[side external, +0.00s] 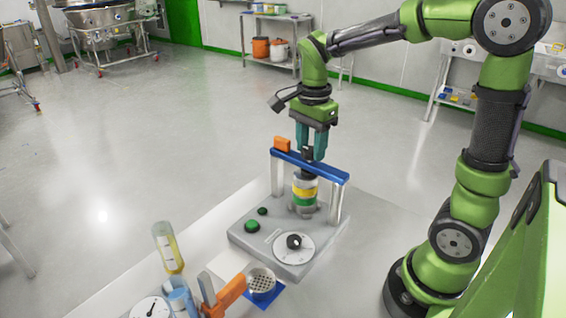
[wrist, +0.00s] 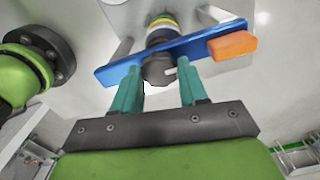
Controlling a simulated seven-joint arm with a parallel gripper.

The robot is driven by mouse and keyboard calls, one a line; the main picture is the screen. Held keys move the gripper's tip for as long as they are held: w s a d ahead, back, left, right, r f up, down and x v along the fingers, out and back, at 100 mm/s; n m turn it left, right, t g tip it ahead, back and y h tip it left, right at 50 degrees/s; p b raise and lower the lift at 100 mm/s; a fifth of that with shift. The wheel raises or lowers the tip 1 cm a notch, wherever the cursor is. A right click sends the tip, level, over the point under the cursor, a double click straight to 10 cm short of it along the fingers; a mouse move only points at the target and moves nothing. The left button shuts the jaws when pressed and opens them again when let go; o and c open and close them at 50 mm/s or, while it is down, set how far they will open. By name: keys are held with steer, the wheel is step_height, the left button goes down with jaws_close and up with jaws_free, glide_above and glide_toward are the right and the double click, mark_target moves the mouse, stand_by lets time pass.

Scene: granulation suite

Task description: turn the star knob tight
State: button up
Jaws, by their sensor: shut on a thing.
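The dark star knob (side external: 307,153) sits at the middle of the blue crossbar (side external: 327,170), which spans two metal posts. In the wrist view the knob (wrist: 157,70) shows between my teal fingers, with a small pale mark at its right side. My gripper (side external: 308,150) points straight down over the bar and is shut on the knob. The fingers partly cover the knob in the side view. Below the bar, a stack with yellow and green bands (side external: 305,190) stands upright on the grey base.
An orange block (side external: 282,145) sits at the bar's left end. The grey base (side external: 262,256) carries green buttons (side external: 252,226) and a white dial with a black knob (side external: 294,241). In front are a sieve cup (side external: 261,283), a tilted yellow bottle (side external: 167,247), an orange-handled tool (side external: 230,293) and a gauge (side external: 150,309).

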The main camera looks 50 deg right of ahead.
steer(key=o, duration=1.1)
steer(key=shift+c, duration=0.2)
step_height(320, 180, up, 17)
steer(key=n+t, duration=0.3)
steer(key=n, duration=0.6)
glide_above(308, 147)
steer(key=s+a, duration=0.2)
steer(key=a, duration=0.1)
step_height(308, 147, down, 6)
steer(key=s+a+f+n+t+y, duration=0.2)
steer(key=s+a+f+n+t, duration=0.2)
steer(key=s+a+f+n, duration=0.2)
steer(key=shift+s+f+n, duration=0.15)
steer(key=shift+s+n, duration=0.35)
steer(key=shift+s, duration=0.6)
